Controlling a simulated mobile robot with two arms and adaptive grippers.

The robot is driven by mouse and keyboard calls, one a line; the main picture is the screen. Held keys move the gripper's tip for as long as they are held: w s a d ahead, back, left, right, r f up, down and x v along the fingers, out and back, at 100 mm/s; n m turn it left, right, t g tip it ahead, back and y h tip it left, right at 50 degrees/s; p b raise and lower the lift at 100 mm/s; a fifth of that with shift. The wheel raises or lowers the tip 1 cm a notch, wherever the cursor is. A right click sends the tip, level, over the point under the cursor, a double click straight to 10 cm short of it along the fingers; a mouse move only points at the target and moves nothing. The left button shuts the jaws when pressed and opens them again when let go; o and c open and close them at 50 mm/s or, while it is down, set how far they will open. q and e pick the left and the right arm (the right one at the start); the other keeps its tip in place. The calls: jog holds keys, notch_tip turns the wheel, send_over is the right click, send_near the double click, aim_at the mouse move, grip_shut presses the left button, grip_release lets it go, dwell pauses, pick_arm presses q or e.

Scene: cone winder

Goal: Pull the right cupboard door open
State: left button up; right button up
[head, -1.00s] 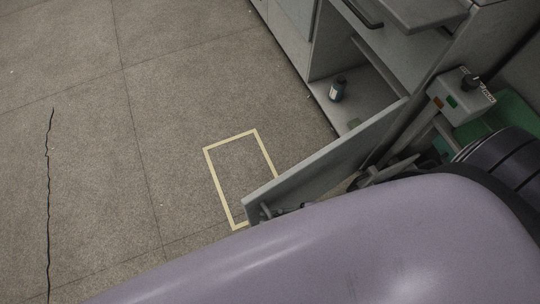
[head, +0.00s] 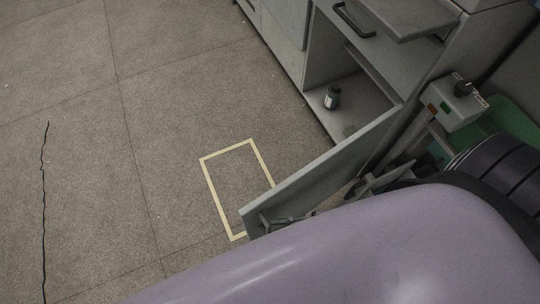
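The right cupboard door (head: 325,172) is a grey panel standing wide open, swung out from the cupboard over the floor. Its handle (head: 264,224) shows near the door's free end, at the near face. My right gripper (head: 288,219) is beside the door's near face, close to the handle. It is mostly hidden behind my large purple arm link, so I cannot tell whether its fingers are closed or touch the handle. The cupboard's inside (head: 350,98) is visible, with a small dark bottle (head: 332,96) on its floor. My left gripper is not in view.
A drawer with a dark handle (head: 352,22) is above the opening. A grey box with a black knob (head: 455,100) and a green tray (head: 512,127) are at the right. A yellow tape rectangle (head: 228,149) marks the floor by the door.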

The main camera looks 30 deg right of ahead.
jog(key=v, duration=0.8)
jog(key=shift+s+d, duration=0.15)
jog(key=shift+d, duration=0.15)
